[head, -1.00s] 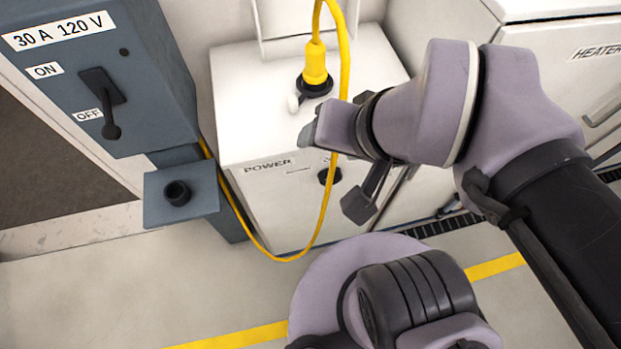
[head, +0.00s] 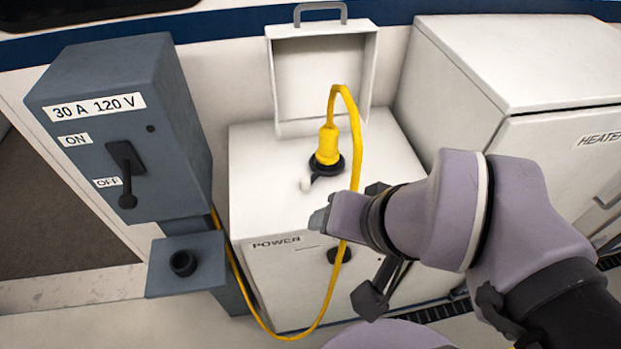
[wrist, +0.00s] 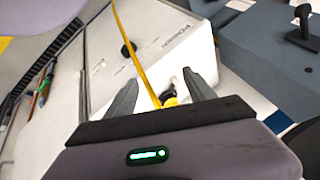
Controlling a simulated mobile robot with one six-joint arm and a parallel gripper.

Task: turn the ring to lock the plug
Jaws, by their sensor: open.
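The yellow plug (head: 328,148) stands upright in the round black socket on top of the white power cabinet, with its cord looping over and down the front. A black ring (head: 325,167) surrounds its base, and a white tab (head: 306,184) sticks out at the ring's front left. In the wrist view the plug (wrist: 170,102) and ring (wrist: 168,92) show low between the fingers, partly hidden by my gripper body. My gripper (wrist: 158,80) is open and empty. In the head view it is in front of and right of the plug, apart from it.
The raised lid (head: 320,75) stands behind the plug. A grey breaker box (head: 120,130) with a lever is at left, above a small shelf (head: 187,262). A heater cabinet (head: 520,60) is at right. The yellow cord (head: 328,285) hangs by my gripper.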

